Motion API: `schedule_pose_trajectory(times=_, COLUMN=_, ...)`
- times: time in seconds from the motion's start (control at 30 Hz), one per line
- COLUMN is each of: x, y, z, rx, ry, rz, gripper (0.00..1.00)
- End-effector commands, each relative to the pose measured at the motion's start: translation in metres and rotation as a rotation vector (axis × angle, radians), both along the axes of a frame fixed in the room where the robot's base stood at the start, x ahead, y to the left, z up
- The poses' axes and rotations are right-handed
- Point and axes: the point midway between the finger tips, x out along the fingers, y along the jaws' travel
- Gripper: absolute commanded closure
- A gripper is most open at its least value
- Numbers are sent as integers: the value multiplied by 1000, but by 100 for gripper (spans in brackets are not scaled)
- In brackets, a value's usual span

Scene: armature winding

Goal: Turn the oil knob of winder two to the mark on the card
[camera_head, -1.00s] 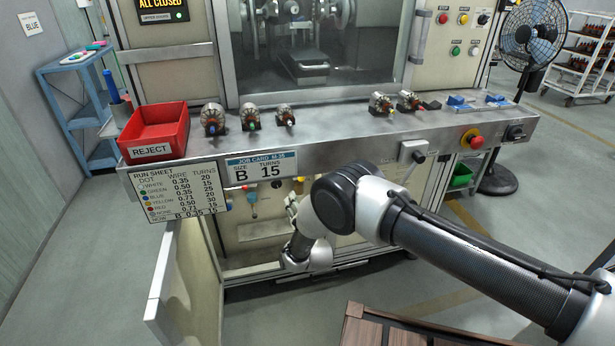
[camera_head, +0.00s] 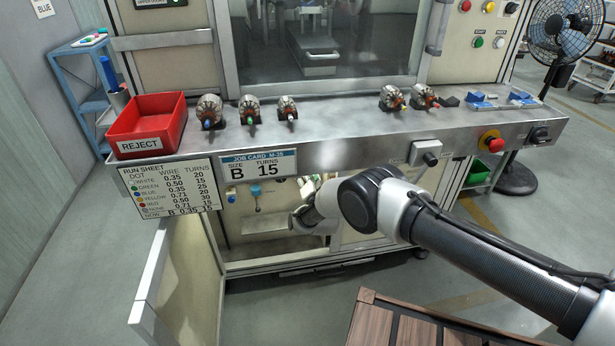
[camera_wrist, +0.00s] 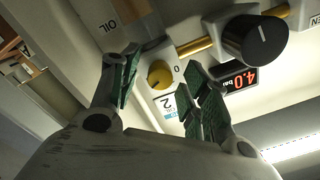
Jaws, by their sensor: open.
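In the wrist view, a yellow knob (camera_wrist: 160,73) sits on a pale block with a "0" beside it and a tag reading "2" (camera_wrist: 168,102) next to it. A plate reading "OIL" (camera_wrist: 112,27) is nearby. My gripper (camera_wrist: 162,64) is open, its green-padded fingers on either side of the yellow knob in the picture; I cannot tell whether they touch it. In the head view, the job card (camera_head: 258,165) reads size B, turns 15. The run sheet (camera_head: 168,188) hangs left of it. My gripper's fingers are not clear there, at the open lower cabinet.
A larger black knob (camera_wrist: 255,38) with a white line stands close to my right finger, near a red "4.0 bar" display (camera_wrist: 238,77). A brass pipe (camera_wrist: 192,47) runs beside the yellow knob. The open cabinet door (camera_head: 178,280) juts out at left. A wooden surface (camera_head: 400,325) is in front.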

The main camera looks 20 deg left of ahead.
Motion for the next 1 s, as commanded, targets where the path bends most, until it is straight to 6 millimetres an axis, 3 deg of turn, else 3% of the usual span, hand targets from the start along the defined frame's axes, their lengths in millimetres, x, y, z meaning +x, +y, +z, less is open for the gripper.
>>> schedule_pose_trajectory(times=0.23, x=0, y=0, z=0, rx=0, ry=0, rz=0, gripper=56)
schedule_pose_trajectory(times=0.4, x=0, y=0, z=0, rx=0, ry=0, rz=0, gripper=87)
schedule_pose_trajectory(times=0.5, x=0, y=0, z=0, rx=0, ry=0, rz=0, gripper=100)
schedule_pose_trajectory(times=1.0, x=0, y=0, z=-1, rx=-118, ry=-72, rz=0, gripper=100)
